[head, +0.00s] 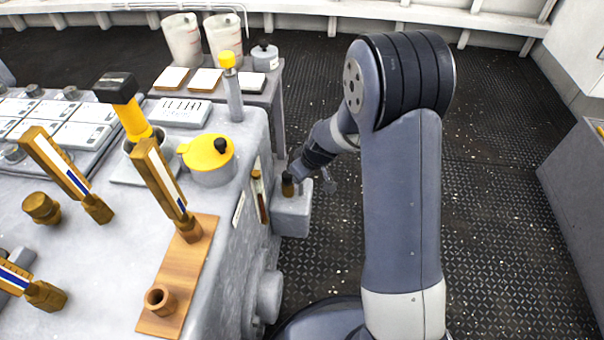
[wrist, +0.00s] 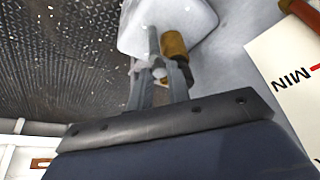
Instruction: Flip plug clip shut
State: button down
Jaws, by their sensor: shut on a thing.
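The plug is a brass-coloured cylinder that stands in a pale grey block (head: 291,216) low on the machine's right side. It shows as the brass plug (head: 288,187) in the head view and the same plug (wrist: 173,45) in the wrist view. In the wrist view a thin grey metal clip (wrist: 153,42) lies beside the plug over the block. My gripper (wrist: 158,72) is shut on the clip, close to the plug. In the head view my gripper (head: 297,178) is small and partly hidden by my wrist, and I cannot make out the clip's exact angle there.
The grey machine (head: 235,190) stands close on the left. A white card marked MIN (wrist: 290,75) is near the plug in the wrist view. Dark tread floor (head: 500,190) lies open to the right.

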dwell(0.3)
jog(key=c, duration=1.6)
grip_release()
jog(key=p+v, duration=0.3)
jog(key=v, duration=0.8)
jog(key=shift+o, duration=0.3)
jog(key=shift+d+f, duration=0.1)
